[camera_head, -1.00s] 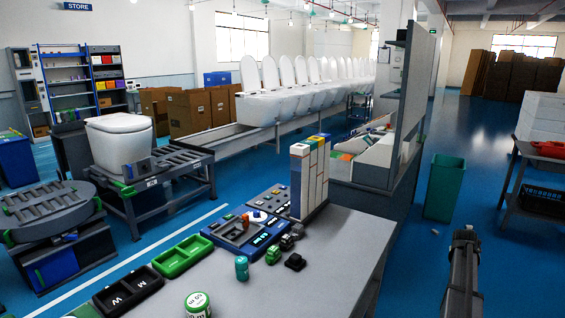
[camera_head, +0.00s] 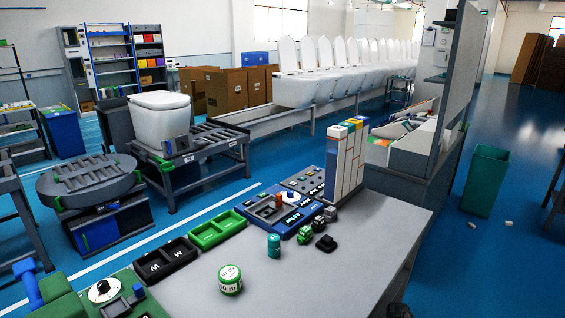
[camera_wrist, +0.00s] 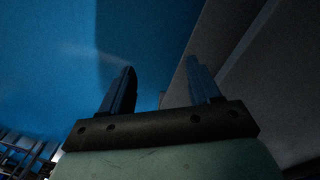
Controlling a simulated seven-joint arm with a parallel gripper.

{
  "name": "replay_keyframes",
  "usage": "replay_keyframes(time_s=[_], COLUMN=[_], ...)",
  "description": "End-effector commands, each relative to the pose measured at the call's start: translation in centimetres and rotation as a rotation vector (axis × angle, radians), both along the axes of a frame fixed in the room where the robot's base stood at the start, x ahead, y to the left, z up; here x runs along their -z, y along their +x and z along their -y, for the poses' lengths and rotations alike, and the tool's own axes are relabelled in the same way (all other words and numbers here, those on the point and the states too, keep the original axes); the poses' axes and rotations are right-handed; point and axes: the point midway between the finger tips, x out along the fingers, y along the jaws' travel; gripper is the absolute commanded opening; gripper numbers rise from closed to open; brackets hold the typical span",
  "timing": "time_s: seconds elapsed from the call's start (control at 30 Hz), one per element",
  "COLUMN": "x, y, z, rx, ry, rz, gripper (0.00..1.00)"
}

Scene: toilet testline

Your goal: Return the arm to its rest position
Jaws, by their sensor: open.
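My gripper (camera_wrist: 160,66) shows in the wrist view with its two dark fingers apart and nothing between them. Blue floor (camera_wrist: 60,70) lies beyond the left finger, and a dark grey surface (camera_wrist: 265,90) fills the right side of that view. In the head view the fingers cannot be made out; only a small dark shape (camera_head: 399,311) shows at the bottom edge by the table's right side, and I cannot tell whether it is part of my arm.
The grey worktable (camera_head: 305,285) carries a green-and-white round tin (camera_head: 230,280), a teal can (camera_head: 273,246), black (camera_head: 165,262) and green (camera_head: 217,230) trays, and a tall block stack (camera_head: 345,160). A green bin (camera_head: 484,180) stands on open floor at right.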

Motion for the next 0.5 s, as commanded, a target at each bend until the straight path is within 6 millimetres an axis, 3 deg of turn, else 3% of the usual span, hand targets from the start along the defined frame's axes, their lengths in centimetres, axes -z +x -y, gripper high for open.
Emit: replay_keyframes(time_s=[0.03, 0.2, 0.5], x=[1.2, 4.6, 8.4], y=[-1.8, -6.9, -17.8], z=[-2.6, -9.4, -18.9], rx=[-0.02, -0.077, -0.169], ry=[0.02, 0.075, 0.149], rz=[-0.034, -0.135, -0.325], gripper=[0.62, 0.62, 0.62])
